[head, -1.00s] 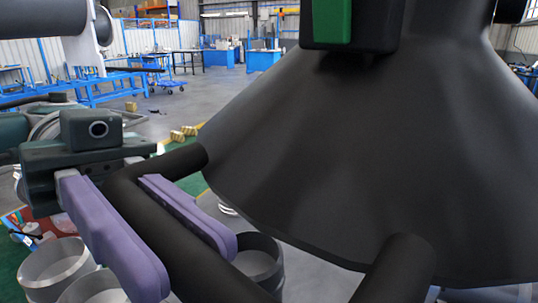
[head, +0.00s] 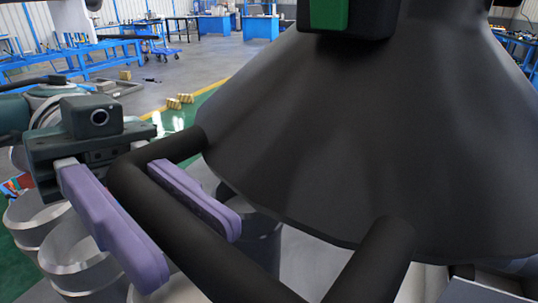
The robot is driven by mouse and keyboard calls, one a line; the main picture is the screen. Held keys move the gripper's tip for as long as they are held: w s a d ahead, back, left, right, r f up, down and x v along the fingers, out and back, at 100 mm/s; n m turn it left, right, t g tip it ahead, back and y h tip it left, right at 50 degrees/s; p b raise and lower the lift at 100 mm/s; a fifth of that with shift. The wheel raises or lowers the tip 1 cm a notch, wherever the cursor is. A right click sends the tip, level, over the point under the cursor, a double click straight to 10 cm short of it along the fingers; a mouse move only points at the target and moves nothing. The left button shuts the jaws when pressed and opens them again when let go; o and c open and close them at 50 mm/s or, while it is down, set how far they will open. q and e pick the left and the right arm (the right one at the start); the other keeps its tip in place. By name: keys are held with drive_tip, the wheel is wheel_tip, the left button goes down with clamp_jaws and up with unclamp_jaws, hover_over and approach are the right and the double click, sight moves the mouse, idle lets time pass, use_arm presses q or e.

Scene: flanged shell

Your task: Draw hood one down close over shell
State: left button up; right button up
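The hood (head: 350,150) is a large black flared cone that fills the right half of the head view. A black tubular handle (head: 210,245) loops out from its side toward me. I cannot make out the shell with certainty; the hood hides much of what lies beneath. My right gripper is not in view.
Several open grey metal drums (head: 75,255) stand below my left gripper. A black box with a green panel (head: 328,12) sits in front of the hood's upper part. Small yellow blocks (head: 180,101) lie on the floor. Blue workbenches (head: 85,60) stand farther back, with open floor between.

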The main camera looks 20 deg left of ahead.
use_arm(q)
drive_tip(key=shift+o, duration=1.4)
drive_tip(key=shift+w+a+b, duration=0.15)
drive_tip(key=shift+a+b, duration=0.15)
drive_tip(key=shift+a, duration=0.05)
drive_tip(key=b+v, duration=0.4)
drive_tip(key=v, duration=0.5)
drive_tip(key=shift+b, duration=0.35)
drive_tip(key=shift+a+r, duration=0.1)
